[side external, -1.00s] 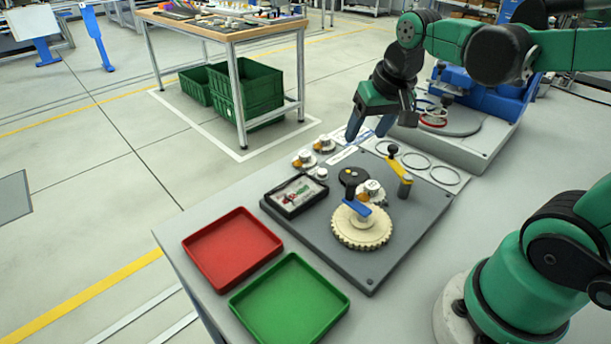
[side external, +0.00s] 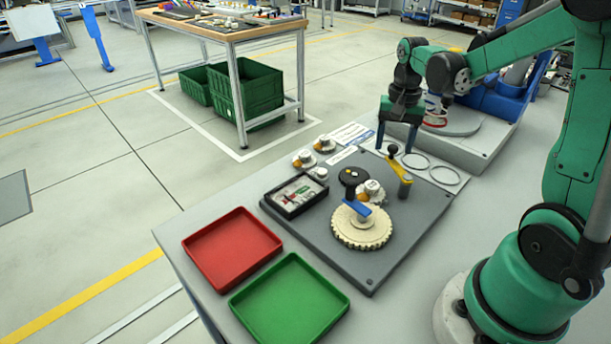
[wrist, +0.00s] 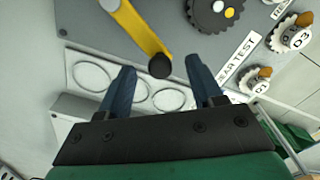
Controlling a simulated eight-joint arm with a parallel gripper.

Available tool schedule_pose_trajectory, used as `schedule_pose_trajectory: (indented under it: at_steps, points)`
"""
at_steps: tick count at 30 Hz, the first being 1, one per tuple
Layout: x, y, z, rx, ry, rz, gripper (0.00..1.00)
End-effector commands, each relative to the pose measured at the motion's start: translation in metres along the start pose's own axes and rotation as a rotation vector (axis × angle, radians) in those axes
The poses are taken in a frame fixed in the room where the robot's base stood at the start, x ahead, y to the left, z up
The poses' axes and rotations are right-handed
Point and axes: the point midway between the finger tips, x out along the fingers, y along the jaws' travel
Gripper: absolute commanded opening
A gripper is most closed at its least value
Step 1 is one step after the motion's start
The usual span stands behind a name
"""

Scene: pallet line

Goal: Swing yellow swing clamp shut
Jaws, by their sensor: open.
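The yellow swing clamp (side external: 404,171) stands on a post at the far right of the grey plate (side external: 395,240). Its arm ends in a black knob, pointing toward the back edge of the plate, away from the gears. In the wrist view the yellow clamp (wrist: 143,33) enters from the top. Its knob appears between my two blue fingertips. My gripper (side external: 396,143) is open and empty, fingers pointing down beside the knob; it also fills the lower wrist view (wrist: 158,72). I cannot tell whether a finger touches the knob.
A blue clamp arm (side external: 356,208) lies over the cream gear (side external: 361,230). A black gear (side external: 353,177) and a small white gear (side external: 372,190) sit nearby. A framed display (side external: 297,195), a red tray (side external: 232,248) and a green tray (side external: 290,303) are to the left.

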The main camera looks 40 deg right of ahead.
Motion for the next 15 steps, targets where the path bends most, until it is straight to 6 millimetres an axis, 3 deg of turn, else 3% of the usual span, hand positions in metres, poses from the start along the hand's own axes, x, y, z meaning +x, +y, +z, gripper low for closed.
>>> schedule_pose_trajectory:
  at_steps: [9,15]
  points:
    - [0.0026,-0.0001,0.0002,-0.001,0.001,0.000,0.57]
    - [0.0025,-0.0001,0.0002,-0.001,0.001,0.000,0.00]
